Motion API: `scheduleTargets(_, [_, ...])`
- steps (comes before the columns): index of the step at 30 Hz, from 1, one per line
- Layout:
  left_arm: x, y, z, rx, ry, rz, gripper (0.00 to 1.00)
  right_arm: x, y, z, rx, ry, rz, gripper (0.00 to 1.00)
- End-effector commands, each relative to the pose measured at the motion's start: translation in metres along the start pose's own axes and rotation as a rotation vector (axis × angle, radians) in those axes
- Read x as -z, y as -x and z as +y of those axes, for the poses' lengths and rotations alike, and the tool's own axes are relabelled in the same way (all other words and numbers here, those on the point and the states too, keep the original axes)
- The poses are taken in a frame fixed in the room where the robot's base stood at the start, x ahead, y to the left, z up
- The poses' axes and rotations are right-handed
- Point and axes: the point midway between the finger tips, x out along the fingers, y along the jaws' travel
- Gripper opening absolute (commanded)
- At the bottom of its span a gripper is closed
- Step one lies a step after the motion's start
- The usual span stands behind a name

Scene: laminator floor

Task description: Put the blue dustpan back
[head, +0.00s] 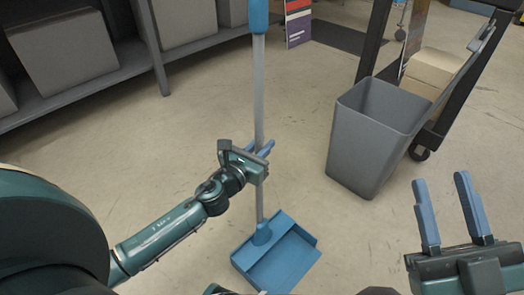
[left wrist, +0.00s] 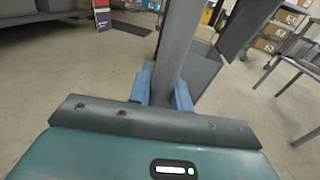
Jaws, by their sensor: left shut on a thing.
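The blue dustpan (head: 277,256) has a blue pan, a long grey pole and a blue grip at the top of the head view. It stands upright, with its pan at or just above the floor; I cannot tell whether it touches. My left gripper (head: 264,148) is shut on the grey pole, about midway up. In the left wrist view the pole (left wrist: 178,45) rises between the two blue fingers. My right gripper (head: 444,212) is at the lower right of the head view, with its blue fingers apart and nothing between them.
A grey bin (head: 371,140) stands on the floor to the right of the pole. Behind it is a dark-framed cart with cardboard boxes (head: 431,72). A grey shelf (head: 100,83) with boxes runs along the upper left. The floor between shelf and dustpan is clear.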

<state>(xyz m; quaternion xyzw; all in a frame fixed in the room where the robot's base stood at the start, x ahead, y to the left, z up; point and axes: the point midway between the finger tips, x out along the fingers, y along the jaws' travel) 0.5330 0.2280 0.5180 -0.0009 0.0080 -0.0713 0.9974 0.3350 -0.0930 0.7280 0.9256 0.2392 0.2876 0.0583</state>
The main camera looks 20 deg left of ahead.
Motion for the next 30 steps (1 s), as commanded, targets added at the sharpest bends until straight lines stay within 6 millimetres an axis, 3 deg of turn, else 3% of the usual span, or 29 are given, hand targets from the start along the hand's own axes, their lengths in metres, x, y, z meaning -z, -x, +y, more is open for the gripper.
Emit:
scheduleTargets(10, [0.0004, -0.0005, 0.0, 0.0, 0.001, -0.005, 0.0, 0.0012, -0.0006, 0.0005, 0.001, 0.009, 0.014, 0.36])
scheduleTargets(11, [0.0017, -0.0001, 0.0, 0.0, -0.001, -0.001, 0.21, 0.0028, -0.0016, 0.0011, 0.002, 0.012, 0.019, 0.36])
scheduleTargets(18, [0.0012, -0.0001, -0.0001, 0.0, 0.0, -0.001, 0.41, 0.003, -0.002, 0.0012, 0.002, 0.012, 0.018, 0.36])
scheduleTargets(27, [-0.002, -0.0001, 0.0, 0.0, 0.0, -0.001, 0.41, 0.0048, -0.0033, 0.0018, 0.002, 0.011, 0.016, 0.36])
scheduleTargets(30, [-0.0004, 0.0084, -0.0003, 0.0, 0.0, 0.001, 0.41, 0.0023, -0.0015, 0.0008, 0.001, 0.003, 0.003, 0.36])
